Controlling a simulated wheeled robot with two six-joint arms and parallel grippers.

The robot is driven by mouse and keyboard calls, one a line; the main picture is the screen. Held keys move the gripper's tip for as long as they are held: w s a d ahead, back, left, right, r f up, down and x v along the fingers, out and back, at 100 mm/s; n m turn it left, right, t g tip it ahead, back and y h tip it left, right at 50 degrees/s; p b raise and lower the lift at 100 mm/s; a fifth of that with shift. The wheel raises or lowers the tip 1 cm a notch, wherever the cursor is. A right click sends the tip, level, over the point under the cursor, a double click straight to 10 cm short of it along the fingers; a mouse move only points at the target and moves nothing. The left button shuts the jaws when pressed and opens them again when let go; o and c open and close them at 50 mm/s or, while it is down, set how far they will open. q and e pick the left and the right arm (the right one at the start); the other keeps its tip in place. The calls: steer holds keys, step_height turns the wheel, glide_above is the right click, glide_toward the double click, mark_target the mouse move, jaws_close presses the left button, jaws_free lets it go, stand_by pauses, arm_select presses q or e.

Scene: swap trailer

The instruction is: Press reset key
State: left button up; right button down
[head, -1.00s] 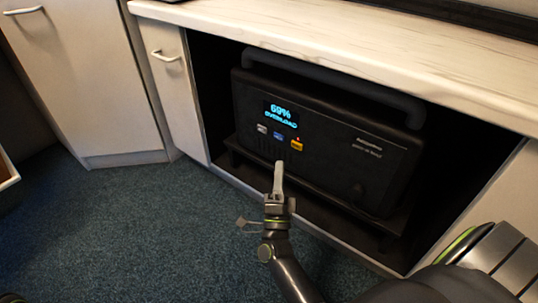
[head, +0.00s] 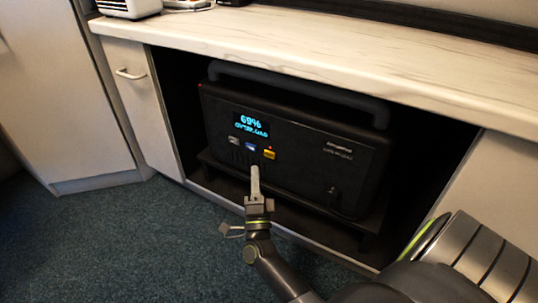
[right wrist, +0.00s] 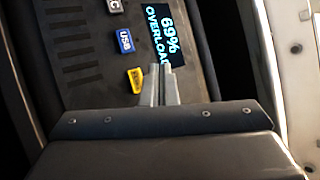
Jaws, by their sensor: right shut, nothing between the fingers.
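A black power unit (head: 300,170) sits in the open bay under the counter. Its lit display (head: 251,126) reads 69% and OVERLOAD. My right gripper (head: 254,170) is shut and empty, just below the keys in the head view. I cannot tell whether it touches the unit. My left gripper is not in view.
The pale countertop (head: 300,45) overhangs the bay. The unit's thick handle (head: 300,92) runs along its top. A cabinet door with a handle (head: 130,74) is left of the bay. The blue carpet (head: 120,240) is clear at the left.

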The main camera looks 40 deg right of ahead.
steer(key=shift+w+d, duration=0.25)
steer(key=shift+d, duration=0.4)
steer(key=shift+w+d, duration=0.3)
steer(key=shift+d, duration=0.4)
steer(key=shift+w+d, duration=0.25)
steer(key=shift+d, duration=0.4)
steer(key=shift+w+d, duration=0.1)
steer(key=shift+d, duration=0.05)
stand_by(0.4)
steer(key=shift+d, duration=0.25)
steer(key=shift+w+d, duration=0.25)
steer(key=shift+d, duration=0.15)
stand_by(0.6)
steer(key=shift+a, duration=0.1)
steer(key=shift+s+a, duration=0.35)
steer(key=shift+a, duration=0.35)
steer(key=a, duration=0.1)
steer(key=s+a, duration=0.1)
steer(key=a, duration=0.1)
steer(key=s+a, duration=0.1)
steer(key=shift+a+p, duration=0.3)
